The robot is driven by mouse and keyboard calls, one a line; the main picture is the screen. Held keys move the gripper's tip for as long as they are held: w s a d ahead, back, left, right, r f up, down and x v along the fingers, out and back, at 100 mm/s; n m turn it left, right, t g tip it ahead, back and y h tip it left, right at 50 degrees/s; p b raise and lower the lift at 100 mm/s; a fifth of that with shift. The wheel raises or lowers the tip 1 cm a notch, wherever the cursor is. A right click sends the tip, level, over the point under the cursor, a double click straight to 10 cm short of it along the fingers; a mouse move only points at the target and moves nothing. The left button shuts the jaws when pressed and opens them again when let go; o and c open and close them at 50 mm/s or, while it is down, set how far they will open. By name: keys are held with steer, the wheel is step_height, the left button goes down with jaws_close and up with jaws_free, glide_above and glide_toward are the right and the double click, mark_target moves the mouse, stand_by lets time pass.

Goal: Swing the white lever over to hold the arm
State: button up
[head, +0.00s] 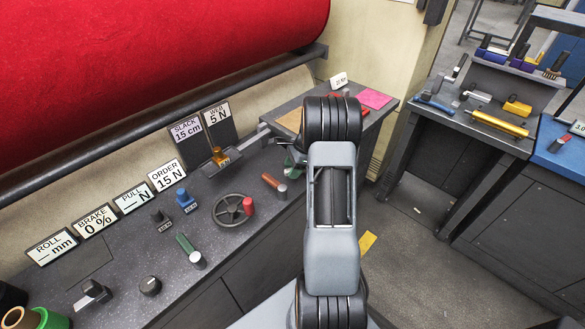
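No lever that is plainly white stands out in the head view. A pale grey bar (262,132) juts from beside the SLACK and WEB signs toward my arm, and its right end is partly hidden. A short lever with an orange-brown base (219,157) stands below those signs. A green handle with a pale end (190,249) and a brown handle with a grey end (273,184) lie on the dark console (130,255). My arm rises through the middle of the view.
A handwheel with a red knob (233,209), a blue block (185,199) and black knobs (150,285) stand on the console. A tool bench (460,118) is at right; grey floor lies between.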

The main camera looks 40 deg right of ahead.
jaws_close()
stand_by(0.5)
